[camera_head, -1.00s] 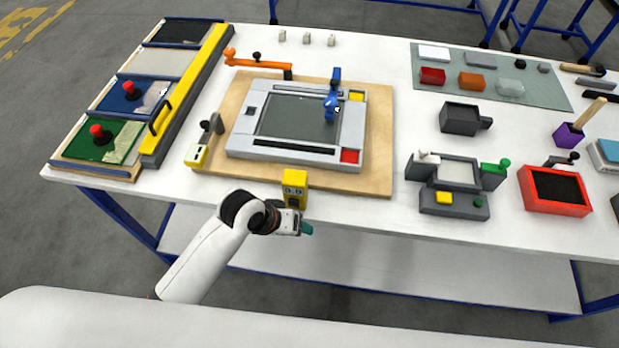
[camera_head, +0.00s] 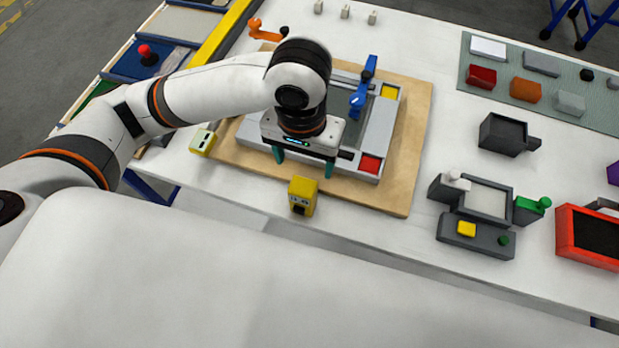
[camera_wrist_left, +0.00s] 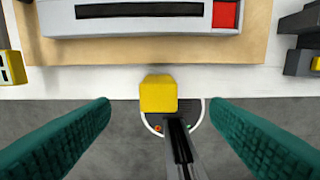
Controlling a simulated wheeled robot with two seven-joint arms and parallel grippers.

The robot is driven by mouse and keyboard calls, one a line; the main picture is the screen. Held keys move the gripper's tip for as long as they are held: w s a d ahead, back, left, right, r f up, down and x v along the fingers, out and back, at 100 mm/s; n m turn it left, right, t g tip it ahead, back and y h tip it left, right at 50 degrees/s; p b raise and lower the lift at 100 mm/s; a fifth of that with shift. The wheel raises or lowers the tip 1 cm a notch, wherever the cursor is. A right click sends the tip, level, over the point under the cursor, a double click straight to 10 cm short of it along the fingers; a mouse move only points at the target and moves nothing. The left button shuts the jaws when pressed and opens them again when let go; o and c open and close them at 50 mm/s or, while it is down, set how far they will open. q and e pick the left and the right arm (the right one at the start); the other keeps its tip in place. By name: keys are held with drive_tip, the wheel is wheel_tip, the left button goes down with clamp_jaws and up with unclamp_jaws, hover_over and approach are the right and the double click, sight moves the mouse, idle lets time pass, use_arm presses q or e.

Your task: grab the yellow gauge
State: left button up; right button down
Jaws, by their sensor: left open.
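The yellow gauge (camera_head: 303,196) stands upright near the front edge of the white table, just in front of the wooden board. In the left wrist view the gauge (camera_wrist_left: 158,93) lies between the two open fingers (camera_wrist_left: 160,104), near the centre. A dark stem and part of a round dial show below it. My right gripper is in neither view.
The wooden board (camera_head: 408,150) carries a grey frame (camera_head: 377,138) with a red square and a blue lever (camera_head: 364,88). A grey fixture (camera_head: 476,235) stands right. White table is clear around the gauge.

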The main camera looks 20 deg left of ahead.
sight(303, 184)
use_arm(q)
drive_tip(key=shift+a+f, duration=0.2)
drive_tip(key=shift+f, duration=0.05)
drive_tip(key=f, duration=0.5)
drive_tip(key=shift+s+f, duration=0.35)
drive_tip(key=shift+f, duration=0.25)
wheel_tip(303, 184, down, 5)
drive_tip(key=shift+s+d+r, duration=0.1)
drive_tip(key=shift+s, duration=0.05)
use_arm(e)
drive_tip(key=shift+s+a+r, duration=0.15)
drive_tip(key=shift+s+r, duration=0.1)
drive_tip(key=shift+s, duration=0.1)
use_arm(q)
drive_tip(key=shift+c, duration=0.5)
